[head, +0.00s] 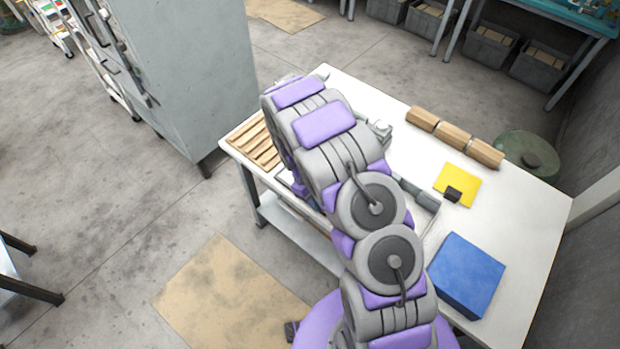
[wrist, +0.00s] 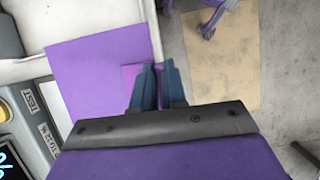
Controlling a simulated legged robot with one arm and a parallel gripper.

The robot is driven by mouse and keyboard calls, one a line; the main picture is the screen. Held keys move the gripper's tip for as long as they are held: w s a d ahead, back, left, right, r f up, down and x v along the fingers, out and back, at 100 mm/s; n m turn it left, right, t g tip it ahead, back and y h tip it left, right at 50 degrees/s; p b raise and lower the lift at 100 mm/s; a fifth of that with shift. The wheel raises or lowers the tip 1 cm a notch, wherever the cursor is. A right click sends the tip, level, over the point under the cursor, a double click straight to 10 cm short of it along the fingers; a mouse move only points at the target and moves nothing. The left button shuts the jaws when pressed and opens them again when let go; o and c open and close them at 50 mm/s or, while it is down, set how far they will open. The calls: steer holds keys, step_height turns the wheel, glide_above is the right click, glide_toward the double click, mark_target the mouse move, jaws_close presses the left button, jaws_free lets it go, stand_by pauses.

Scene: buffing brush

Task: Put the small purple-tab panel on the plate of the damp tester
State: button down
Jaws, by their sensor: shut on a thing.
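In the wrist view my gripper (wrist: 158,75) is shut on the magenta-purple tab (wrist: 130,72) of a flat purple panel (wrist: 95,72). The panel extends to the left of the fingers. The damp tester (wrist: 28,120), a grey body with a lit display and a "TEST" label, lies at the left edge, beside and partly behind the panel. A pale strip shows along the panel's left edge; I cannot tell whether it is the plate, or whether the panel touches anything. In the head view my arm hides the gripper, the panel and most of the tester.
The white table (head: 530,215) carries a blue block (head: 466,273), a yellow panel (head: 457,186) with a dark tab, several wooden blocks (head: 453,137) and wooden slats (head: 254,143). A grey cabinet (head: 190,75) stands at the left.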

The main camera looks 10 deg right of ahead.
steer(key=w, duration=0.7)
steer(key=w+f, duration=0.1)
steer(key=w, duration=0.3)
steer(key=shift+w+d+b, duration=0.2)
steer(key=shift+b, duration=0.1)
step_height(320, 180, down, 4)
steer(key=shift+r, duration=0.3)
steer(key=c, duration=1.2)
jaws_free()
